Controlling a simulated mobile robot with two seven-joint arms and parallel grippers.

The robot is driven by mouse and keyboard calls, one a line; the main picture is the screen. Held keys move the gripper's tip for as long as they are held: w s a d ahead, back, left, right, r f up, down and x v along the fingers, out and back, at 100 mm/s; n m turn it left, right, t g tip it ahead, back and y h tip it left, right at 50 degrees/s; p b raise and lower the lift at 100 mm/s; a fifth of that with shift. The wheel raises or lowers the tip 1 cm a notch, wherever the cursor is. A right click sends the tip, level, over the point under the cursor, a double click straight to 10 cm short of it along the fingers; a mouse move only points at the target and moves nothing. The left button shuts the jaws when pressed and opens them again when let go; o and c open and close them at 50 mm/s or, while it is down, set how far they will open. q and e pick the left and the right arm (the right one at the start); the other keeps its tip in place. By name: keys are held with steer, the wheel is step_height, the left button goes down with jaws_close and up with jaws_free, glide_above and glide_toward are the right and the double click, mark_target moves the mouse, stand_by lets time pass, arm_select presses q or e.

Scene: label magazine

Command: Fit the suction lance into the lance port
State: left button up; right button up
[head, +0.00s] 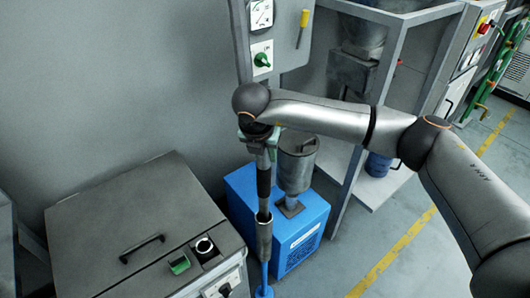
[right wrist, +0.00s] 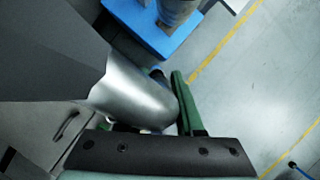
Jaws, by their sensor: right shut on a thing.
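My right gripper (head: 257,139) is at the end of the arm coming in from the right, pointing down. It is shut on a long upright rod that looks like the suction lance (head: 263,178), with a dark sleeve and a grey metal section below. A blue piece shows under it at the bottom edge; whether it belongs to the lance I cannot tell. In the right wrist view a silvery tube (right wrist: 135,92) lies against a green finger (right wrist: 187,103). A round dark fitting with a pale ring (head: 204,246) sits on the cabinet; whether it is the lance port I cannot tell.
A grey cabinet (head: 120,220) with a black handle and a green switch (head: 179,264) stands at left. A blue unit (head: 305,225) with a grey canister (head: 297,162) stands behind the rod. A grey frame (head: 395,75) stands at right. Open floor with a yellow line lies to the right.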

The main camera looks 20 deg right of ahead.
jaws_close()
steer(key=shift+r, duration=0.15)
stand_by(0.7)
steer(key=shift+r+p, duration=1.3)
steer(key=shift+r, duration=1.65)
step_height(320, 180, up, 2)
steer(key=shift+r+p, duration=0.2)
steer(key=shift+p, duration=0.1)
step_height(320, 180, up, 23)
steer(key=shift+f, duration=0.2)
